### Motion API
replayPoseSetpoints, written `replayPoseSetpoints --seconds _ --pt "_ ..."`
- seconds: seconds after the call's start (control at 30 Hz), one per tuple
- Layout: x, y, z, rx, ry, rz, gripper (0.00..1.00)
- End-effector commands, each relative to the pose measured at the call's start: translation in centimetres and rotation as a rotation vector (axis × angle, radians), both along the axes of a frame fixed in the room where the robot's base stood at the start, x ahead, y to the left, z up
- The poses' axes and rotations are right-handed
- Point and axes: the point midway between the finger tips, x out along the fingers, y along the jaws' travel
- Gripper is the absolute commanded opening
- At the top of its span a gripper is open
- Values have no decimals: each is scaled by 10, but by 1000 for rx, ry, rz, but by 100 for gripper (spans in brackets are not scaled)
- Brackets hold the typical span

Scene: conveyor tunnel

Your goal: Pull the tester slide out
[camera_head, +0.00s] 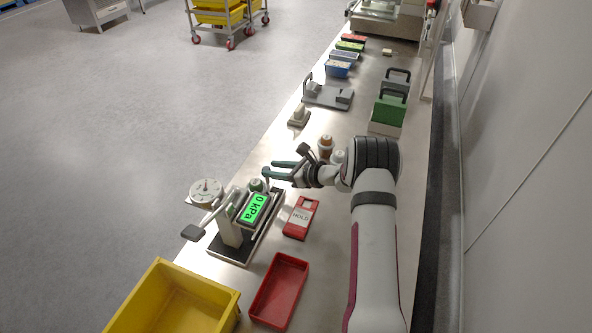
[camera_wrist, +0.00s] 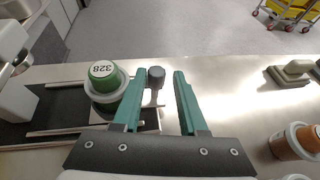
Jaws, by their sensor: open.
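The tester (camera_head: 232,232) stands at the left table edge, with a round dial, a lever and a green display reading "0 kPa". A cup with a green lid marked 328 (camera_wrist: 104,78) sits on the slide, left of my left finger. My gripper (camera_head: 269,168) is open and empty at the tester's far end. In the wrist view its green fingers (camera_wrist: 160,76) stand on either side of the knob, with gaps; contact is not visible.
A red HOLD holder (camera_head: 300,217), a red tray (camera_head: 280,290) and a yellow bin (camera_head: 175,300) lie near the tester. Brown-topped cups (camera_head: 325,146) stand close behind my gripper. Some bare tabletop lies between.

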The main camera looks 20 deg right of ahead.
Motion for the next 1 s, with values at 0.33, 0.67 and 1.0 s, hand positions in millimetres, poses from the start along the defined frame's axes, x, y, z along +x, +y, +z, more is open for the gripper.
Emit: replayPoseSetpoints --seconds 0.33,0.67,1.0 --pt "-75 -52 38 -2 -1 -5 42" --pt "-98 -65 49 0 -1 -1 42" --pt "-97 -65 49 -1 -2 -1 42"
